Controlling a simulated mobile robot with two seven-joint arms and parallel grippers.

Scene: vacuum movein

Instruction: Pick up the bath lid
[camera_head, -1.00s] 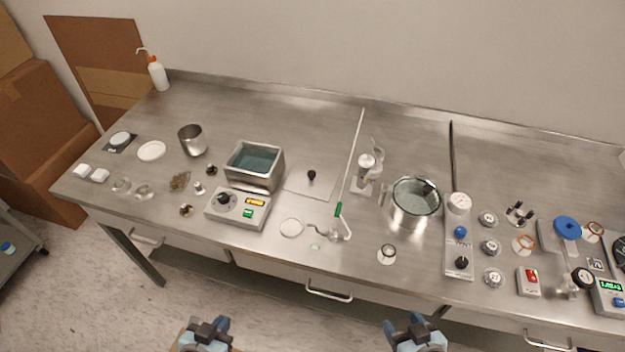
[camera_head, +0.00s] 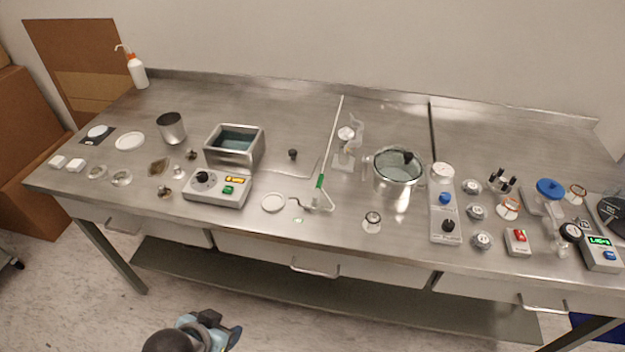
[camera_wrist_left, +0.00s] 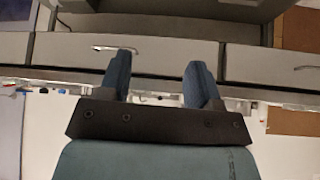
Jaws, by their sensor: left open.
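The bath lid is a flat, square metal plate (camera_head: 288,168) with a black knob (camera_head: 293,154). It lies on the steel bench, right of the water bath, and its edges blend into the bench top. The water bath (camera_head: 236,157) is a steel box, open at the top, with greenish water inside. My left gripper (camera_head: 222,333) is low in front of the bench, well away from the lid. The left wrist view shows its two blue fingers (camera_wrist_left: 158,75) apart with nothing between them. My right gripper is out of view.
A control box (camera_head: 217,189) stands in front of the bath. A steel beaker (camera_head: 171,128) stands left. The bench behind the lid is clear.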

